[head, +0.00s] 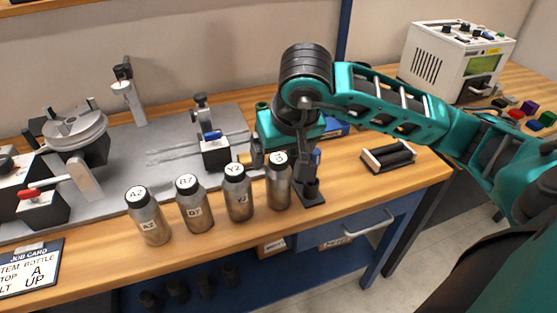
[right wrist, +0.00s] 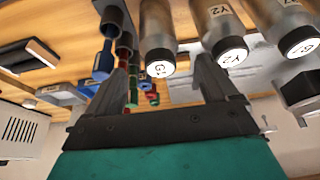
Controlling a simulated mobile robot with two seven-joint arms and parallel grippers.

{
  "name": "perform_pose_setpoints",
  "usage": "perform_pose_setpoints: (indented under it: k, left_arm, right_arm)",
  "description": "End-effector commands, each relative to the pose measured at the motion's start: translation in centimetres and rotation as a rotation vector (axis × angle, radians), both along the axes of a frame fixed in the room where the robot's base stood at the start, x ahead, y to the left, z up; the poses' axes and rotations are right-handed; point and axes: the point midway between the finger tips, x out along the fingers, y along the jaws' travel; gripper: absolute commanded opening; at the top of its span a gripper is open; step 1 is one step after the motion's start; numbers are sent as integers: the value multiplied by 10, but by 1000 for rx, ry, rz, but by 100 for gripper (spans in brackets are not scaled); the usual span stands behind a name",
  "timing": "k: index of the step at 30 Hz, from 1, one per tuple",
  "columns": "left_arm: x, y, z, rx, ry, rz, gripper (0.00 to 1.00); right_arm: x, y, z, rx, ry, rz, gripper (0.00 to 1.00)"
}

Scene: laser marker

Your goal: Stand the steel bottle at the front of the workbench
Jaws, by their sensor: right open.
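Several steel bottles stand upright in a row at the front of the workbench (head: 110,268). From left to right they are the A2 bottle (head: 148,220), the B7 bottle (head: 194,208), the Y2 bottle (head: 238,197) and a rightmost bottle (head: 279,188), whose cap label is partly hidden. My right gripper (head: 292,152) is open, just behind and over the rightmost bottle. In the right wrist view that bottle (right wrist: 158,35) lies between the two fingers (right wrist: 160,75), its cap label reading like G1. I cannot tell whether they touch it. My left gripper is out of view.
A dark post on a flat base (head: 310,196) stands right beside the rightmost bottle. A grey fixture plate (head: 165,155) with clamps lies behind the row. A black roller stand (head: 388,158), a white instrument box (head: 455,60) and a job card (head: 30,268) are also on the bench.

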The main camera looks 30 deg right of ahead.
Motion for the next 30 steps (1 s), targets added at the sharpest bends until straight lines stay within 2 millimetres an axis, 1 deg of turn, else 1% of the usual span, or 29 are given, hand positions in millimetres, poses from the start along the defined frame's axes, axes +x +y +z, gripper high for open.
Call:
perform_pose_setpoints:
  k: [1,3,6,10,14,30]
  left_arm:
    - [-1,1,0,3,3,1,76]
    - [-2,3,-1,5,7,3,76]
    - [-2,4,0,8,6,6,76]
    - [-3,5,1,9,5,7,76]
    - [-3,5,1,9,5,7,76]
    - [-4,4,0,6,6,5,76]
  right_arm:
    - [-4,0,13,-3,-6,1,86]
    - [-8,2,25,-2,-5,1,86]
    - [-14,3,39,-1,-3,0,86]
    - [-19,4,49,0,-2,-1,86]
    - [-21,5,52,-1,0,-1,86]
    - [-21,5,51,-1,1,0,86]
